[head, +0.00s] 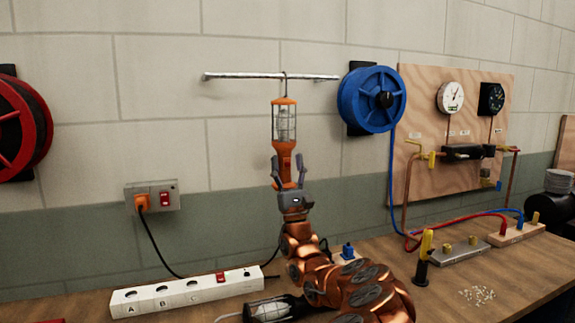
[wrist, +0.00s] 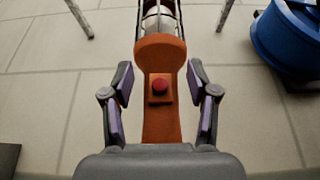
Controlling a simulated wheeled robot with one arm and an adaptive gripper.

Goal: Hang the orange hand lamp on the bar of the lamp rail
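The orange hand lamp (head: 284,125) is upright against the wall, its caged bulb above its orange handle. Its dark hook reaches the metal bar of the lamp rail (head: 240,75) and appears to hang over it. My gripper (head: 287,168) is at the lower handle with its fingers spread. In the wrist view my gripper (wrist: 160,95) straddles the handle (wrist: 160,120), with a visible gap on both sides. The handle's red button faces the camera. Two rail parts (wrist: 79,18) show beside the lamp in the wrist view; the hook is out of that view.
A blue hose reel (head: 372,98) is close right of the bar; a red reel (head: 20,125) is far left. A wall socket (head: 153,197) with an orange plug is lower left. A power strip (head: 187,291) and a dark caged lamp (head: 268,310) lie on the bench near my arm.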

